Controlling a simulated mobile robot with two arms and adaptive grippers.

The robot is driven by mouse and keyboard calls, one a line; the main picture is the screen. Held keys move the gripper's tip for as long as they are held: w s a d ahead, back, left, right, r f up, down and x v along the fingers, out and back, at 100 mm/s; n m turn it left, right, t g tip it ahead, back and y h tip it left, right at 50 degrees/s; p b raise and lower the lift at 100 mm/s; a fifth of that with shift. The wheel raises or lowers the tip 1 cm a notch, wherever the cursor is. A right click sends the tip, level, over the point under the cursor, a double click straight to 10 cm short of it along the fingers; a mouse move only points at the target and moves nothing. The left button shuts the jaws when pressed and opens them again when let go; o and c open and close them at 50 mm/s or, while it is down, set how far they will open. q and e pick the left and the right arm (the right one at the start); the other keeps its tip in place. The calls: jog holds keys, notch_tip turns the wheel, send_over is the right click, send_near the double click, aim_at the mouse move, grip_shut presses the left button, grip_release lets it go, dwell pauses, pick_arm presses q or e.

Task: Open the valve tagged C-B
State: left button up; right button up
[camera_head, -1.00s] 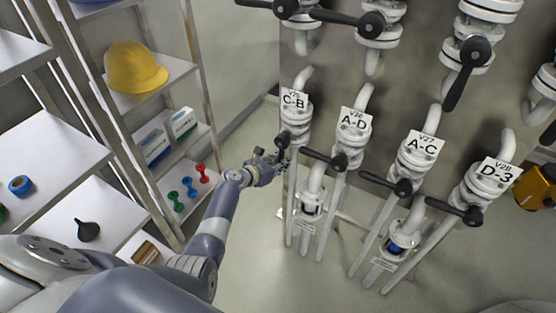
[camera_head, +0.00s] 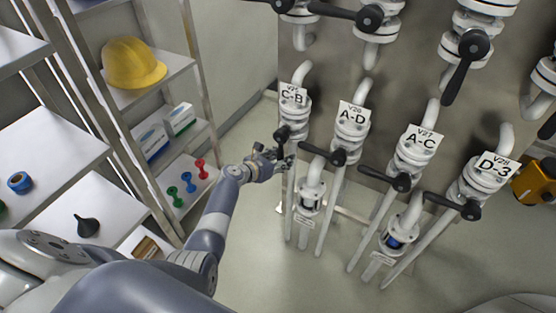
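The valve tagged C-B (camera_head: 293,117) is the leftmost of the row, a white flanged body with its tag (camera_head: 293,95) on top. Its dark handle hub (camera_head: 283,133) faces me; how far its lever reaches is hard to tell, as it is small and close to my fingers. My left gripper (camera_head: 284,157) is just below and left of that hub. Its fingers look apart, with nothing seen between them; whether they touch the handle I cannot tell. My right gripper is not in view.
Valves A-D (camera_head: 352,123), A-C (camera_head: 416,153) and D-3 (camera_head: 483,183) stand to the right, their black levers pointing left. More valves are above. Shelves with a yellow helmet (camera_head: 134,64) stand at left. Floor between shelves and pipes is clear.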

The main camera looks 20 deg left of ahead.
pick_arm(q)
jog(key=v, duration=1.2)
dwell(0.4)
